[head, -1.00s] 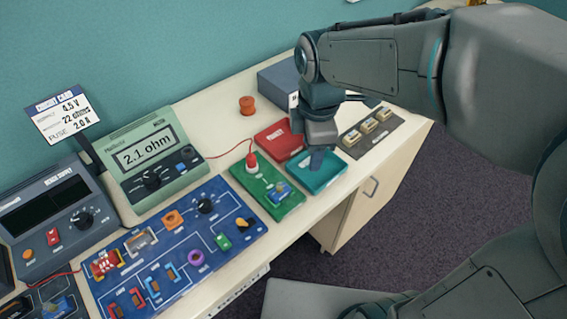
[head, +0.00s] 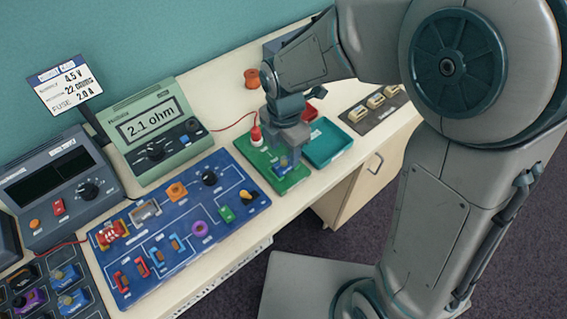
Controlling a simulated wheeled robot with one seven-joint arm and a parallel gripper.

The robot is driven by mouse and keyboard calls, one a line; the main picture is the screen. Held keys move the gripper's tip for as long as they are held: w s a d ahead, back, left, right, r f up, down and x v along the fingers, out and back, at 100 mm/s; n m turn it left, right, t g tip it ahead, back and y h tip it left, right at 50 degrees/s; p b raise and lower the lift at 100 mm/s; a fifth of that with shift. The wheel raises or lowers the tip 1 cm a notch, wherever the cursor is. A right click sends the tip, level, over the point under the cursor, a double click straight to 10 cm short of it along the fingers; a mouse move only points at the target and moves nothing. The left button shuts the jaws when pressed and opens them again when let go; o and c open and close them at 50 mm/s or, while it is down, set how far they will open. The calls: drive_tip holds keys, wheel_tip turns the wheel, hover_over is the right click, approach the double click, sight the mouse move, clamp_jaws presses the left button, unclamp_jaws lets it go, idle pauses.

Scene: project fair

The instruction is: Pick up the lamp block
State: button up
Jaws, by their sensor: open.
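My gripper (head: 287,154) is open and points down over the green board (head: 268,174), its fingers around or just above a small blue block (head: 284,164). The fingers partly cover this block, and I cannot see whether they touch it. I cannot read a label that marks any block as the lamp block. A red plug (head: 257,136) stands on the green board just left of my gripper, with a red wire running to the green multimeter (head: 152,128), which reads 2.1 ohm.
The blue circuit board (head: 176,228) with several parts is to the left. A dark strip (head: 357,119) with several pale blocks lies at right. An orange spool (head: 251,77) stands behind.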

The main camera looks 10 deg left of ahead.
sight(284, 157)
drive_tip(key=shift+f+p, duration=0.45)
drive_tip(key=shift+f, duration=2.15)
clamp_jaws()
drive_tip(key=shift+r, duration=0.15)
drive_tip(key=shift+r, duration=0.6)
wheel_tip(284, 157, up, 3)
drive_tip(key=shift+f+b, duration=0.1)
drive_tip(key=shift+b, duration=0.3)
drive_tip(key=d+r+p, duration=0.1)
drive_tip(key=d+r, duration=0.8)
drive_tip(key=d, duration=0.2)
drive_tip(key=shift+d+r, duration=0.3)
drive_tip(key=shift+r, duration=0.1)
